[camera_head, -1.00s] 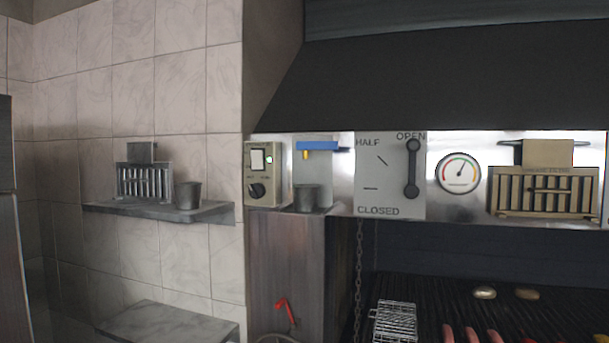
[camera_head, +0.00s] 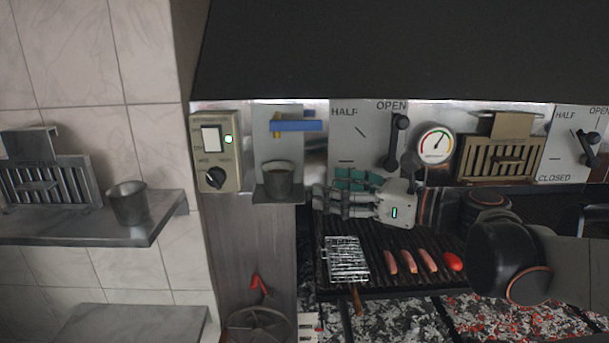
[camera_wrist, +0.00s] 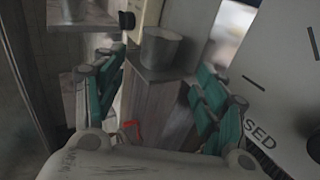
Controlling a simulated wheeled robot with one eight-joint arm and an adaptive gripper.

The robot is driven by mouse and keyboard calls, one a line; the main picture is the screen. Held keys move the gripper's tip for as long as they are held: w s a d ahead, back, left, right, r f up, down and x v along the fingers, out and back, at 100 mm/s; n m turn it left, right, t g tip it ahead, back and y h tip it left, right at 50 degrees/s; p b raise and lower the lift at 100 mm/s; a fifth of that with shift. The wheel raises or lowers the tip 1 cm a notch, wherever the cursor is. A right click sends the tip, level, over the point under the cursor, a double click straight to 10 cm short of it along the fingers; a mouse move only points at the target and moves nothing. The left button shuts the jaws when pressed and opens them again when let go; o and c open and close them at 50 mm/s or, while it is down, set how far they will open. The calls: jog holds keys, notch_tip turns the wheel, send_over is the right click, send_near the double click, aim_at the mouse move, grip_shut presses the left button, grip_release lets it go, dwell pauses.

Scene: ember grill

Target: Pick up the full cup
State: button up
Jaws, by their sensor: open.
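A grey metal cup (camera_head: 278,180) stands on a small ledge under a tap with a blue handle (camera_head: 297,126). Its rim is up, and I cannot clearly tell how full it is. A second grey cup (camera_head: 127,203) stands on the wall shelf at left. My gripper (camera_head: 322,197) is open and empty, just right of the cup under the tap and pointing left towards it. In the wrist view, the cup (camera_wrist: 161,48) shows ahead between the green-padded fingers (camera_wrist: 158,78), apart from them.
A control box (camera_head: 217,152) with a knob is left of the tap. A lever panel (camera_head: 362,135) and gauge (camera_head: 435,144) are behind my gripper. Below lie the grill with sausages (camera_head: 409,262), a wire basket (camera_head: 346,259) and glowing coals. The shelf (camera_head: 80,232) juts out at left.

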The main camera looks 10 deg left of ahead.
aim_at(291, 180)
jog(key=p+x, duration=0.1)
jog(key=x, duration=0.9)
jog(key=p+x, duration=0.1)
jog(key=x, duration=0.1)
jog(key=shift+f, duration=0.2)
jog(key=c, duration=0.9)
